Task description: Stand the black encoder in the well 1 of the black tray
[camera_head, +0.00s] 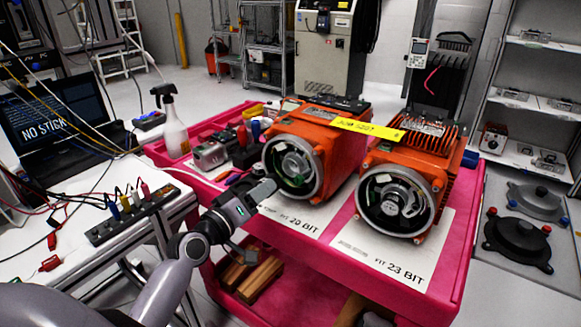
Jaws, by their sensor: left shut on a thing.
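My left gripper (264,191) reaches in from the left, its fingertips at the lower left rim of the left orange motor's (335,131) open round end. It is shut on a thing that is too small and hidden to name. A green part shows inside that opening. The right orange motor (440,148) has a dark ring and pale parts in its opening. A long black tray (128,222) with small coloured pieces standing in it lies on the left bench; its well numbers cannot be read. I cannot pick out the black encoder for certain. My right gripper is not in view.
Both motors stand on the pink cart (462,235), on white "FIT 20 BIT" and "FIT 23 BIT" sheets. A yellow tag (366,128) spans them. A spray bottle (172,125), laptop (65,125) and loose cables are at the left. Wooden blocks (260,278) lie on the lower shelf.

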